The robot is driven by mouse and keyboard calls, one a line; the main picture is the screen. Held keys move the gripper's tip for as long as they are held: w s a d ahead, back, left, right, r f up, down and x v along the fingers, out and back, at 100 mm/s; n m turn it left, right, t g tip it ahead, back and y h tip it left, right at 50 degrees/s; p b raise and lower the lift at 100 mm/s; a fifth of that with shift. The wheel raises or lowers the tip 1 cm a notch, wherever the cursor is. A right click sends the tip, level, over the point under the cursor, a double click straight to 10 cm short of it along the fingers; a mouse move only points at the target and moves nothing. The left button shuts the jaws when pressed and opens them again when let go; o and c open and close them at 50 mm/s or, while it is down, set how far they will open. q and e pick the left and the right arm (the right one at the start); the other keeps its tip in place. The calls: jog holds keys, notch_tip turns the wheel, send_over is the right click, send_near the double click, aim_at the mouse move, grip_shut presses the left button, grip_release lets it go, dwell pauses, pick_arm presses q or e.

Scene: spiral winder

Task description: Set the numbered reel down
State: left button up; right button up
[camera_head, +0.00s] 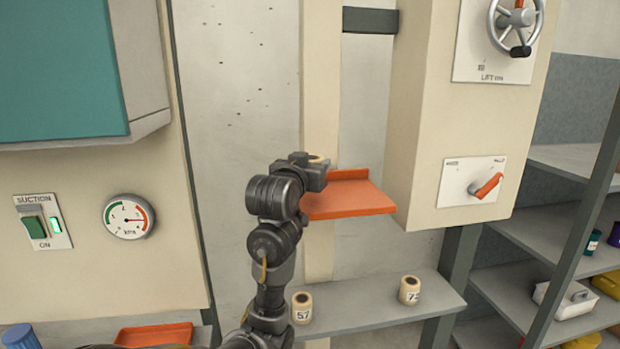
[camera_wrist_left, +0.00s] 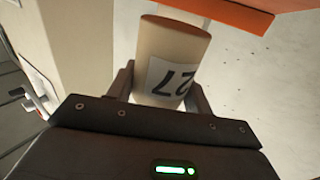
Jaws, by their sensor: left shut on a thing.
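My left gripper (camera_head: 316,174) is shut on a cream reel, seen from behind the wrist beside the orange shelf (camera_head: 352,202). Only a bit of the reel's top (camera_head: 318,160) shows past the gripper in the head view. In the left wrist view the reel (camera_wrist_left: 172,62) sits between the fingers, with a white label that appears to read 27. The orange shelf's edge (camera_wrist_left: 225,10) is close by at the top there. Whether the reel touches the shelf is hidden. My right gripper is not in view.
Below, a grey shelf (camera_head: 375,305) holds a reel marked 57 (camera_head: 302,308) and one marked 72 (camera_head: 410,291). A cream column with a lever panel (camera_head: 470,185) and a handwheel (camera_head: 516,22) stands right of the orange shelf. The suction switch (camera_head: 40,225) is at left.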

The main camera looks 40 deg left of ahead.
pick_arm(q)
notch_tip(320, 180, down, 3)
jog(key=shift+a+f+p, duration=0.1)
jog(key=shift+p, duration=0.35)
jog(key=shift+f, duration=0.15)
jog(key=shift+f, duration=0.15)
jog(key=o, duration=1)
